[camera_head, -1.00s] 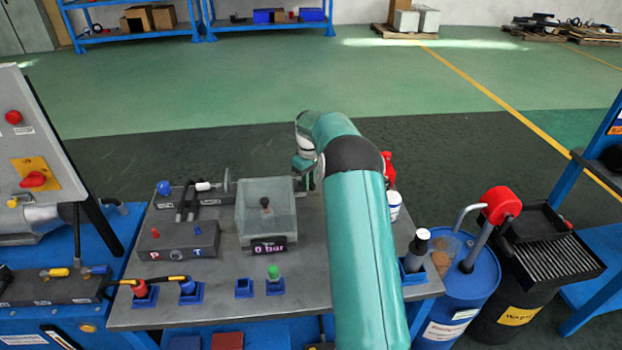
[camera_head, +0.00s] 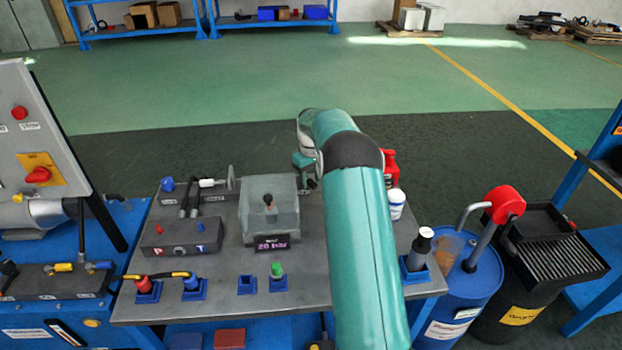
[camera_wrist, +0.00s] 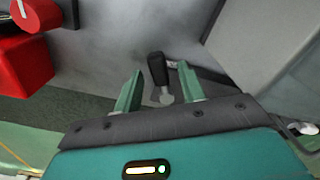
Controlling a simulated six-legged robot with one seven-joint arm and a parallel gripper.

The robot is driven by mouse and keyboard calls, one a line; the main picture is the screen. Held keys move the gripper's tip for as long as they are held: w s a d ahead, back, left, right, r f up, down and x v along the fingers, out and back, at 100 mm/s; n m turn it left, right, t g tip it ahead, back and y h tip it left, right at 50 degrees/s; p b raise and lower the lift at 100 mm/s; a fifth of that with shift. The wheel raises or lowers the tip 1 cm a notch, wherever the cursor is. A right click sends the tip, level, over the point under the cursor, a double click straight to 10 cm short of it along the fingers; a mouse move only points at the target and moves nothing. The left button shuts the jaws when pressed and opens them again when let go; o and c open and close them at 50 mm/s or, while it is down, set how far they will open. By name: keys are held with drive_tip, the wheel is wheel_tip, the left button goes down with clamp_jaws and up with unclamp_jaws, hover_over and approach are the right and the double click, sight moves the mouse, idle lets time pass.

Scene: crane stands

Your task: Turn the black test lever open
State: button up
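The black test lever (camera_wrist: 157,68) stands up from the grey bench top in the wrist view, with a light base at its foot. My gripper (camera_wrist: 160,70) is open, its two green fingers on either side of the lever with visible gaps. In the head view my gripper (camera_head: 305,170) is beside the right side of the clear test box (camera_head: 270,187), partly hidden by my arm. The lever is not distinguishable there. The box's display (camera_head: 271,243) is lit and seems to read about 20 bar; the digits are small.
A red object (camera_wrist: 22,75) is at the left of the wrist view. A white container (camera_head: 396,205) and a dark bottle (camera_head: 419,248) stand right of my arm. A grey block (camera_head: 181,237) is left of the box. Blue sockets (camera_head: 247,286) line the bench front.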

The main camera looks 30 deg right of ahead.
sight(311, 180)
wheel_tip(311, 180, up, 14)
idle(0.7)
drive_tip(key=shift+f, duration=0.1)
